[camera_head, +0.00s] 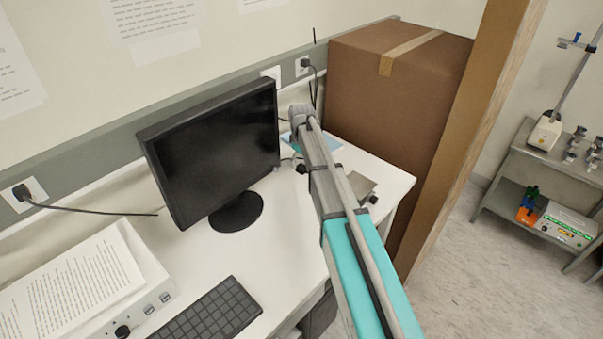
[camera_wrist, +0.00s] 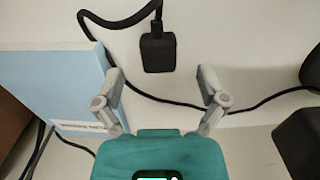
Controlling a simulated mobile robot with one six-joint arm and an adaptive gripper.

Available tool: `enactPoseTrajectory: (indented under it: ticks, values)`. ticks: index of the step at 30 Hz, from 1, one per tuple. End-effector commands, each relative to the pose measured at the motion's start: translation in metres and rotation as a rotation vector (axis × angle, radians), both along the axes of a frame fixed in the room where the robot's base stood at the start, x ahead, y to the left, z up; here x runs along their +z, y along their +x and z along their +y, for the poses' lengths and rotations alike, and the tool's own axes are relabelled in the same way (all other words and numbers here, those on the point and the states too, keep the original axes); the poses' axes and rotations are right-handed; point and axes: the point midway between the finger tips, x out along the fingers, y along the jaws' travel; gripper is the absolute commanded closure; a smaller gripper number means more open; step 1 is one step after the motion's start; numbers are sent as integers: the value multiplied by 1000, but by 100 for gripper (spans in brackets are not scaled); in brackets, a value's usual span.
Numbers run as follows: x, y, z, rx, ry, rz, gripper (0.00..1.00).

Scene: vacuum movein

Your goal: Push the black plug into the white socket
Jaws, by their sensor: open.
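A black plug (camera_wrist: 158,52) with a black cable shows in the wrist view against a white surface. My gripper (camera_wrist: 159,79) is open, its two grey fingertips apart on either side just below the plug in the picture. Nothing is between the pads, and I see no contact with the plug. In the head view, my arm hides this plug. A white socket (camera_head: 271,75) is on the wall strip behind the monitor, partly hidden by it. Another wall socket (camera_head: 302,65) to its right has a black plug in it. No socket shows clearly in the wrist view.
The monitor (camera_head: 215,150) stands left of my arm. A large brown box (camera_head: 395,105) stands right of the desk (camera_head: 290,235). A light blue object (camera_wrist: 55,80) lies beside my left fingertip in the wrist view. Dark objects (camera_wrist: 300,140) are at its right edge.

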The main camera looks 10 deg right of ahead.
Motion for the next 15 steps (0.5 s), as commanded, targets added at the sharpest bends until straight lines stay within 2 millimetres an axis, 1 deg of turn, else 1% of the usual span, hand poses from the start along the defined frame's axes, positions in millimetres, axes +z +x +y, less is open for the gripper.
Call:
enactPoseTrajectory:
  ticks: [1, 6, 10, 15]
  values:
    - [-9, 1, -1, 0, 0, 0, 9]
    - [-21, 1, -1, 0, 0, 0, 9]
    - [-27, 1, -1, 0, 0, 0, 9]
    - [-30, 1, -1, 0, 0, 0, 9]
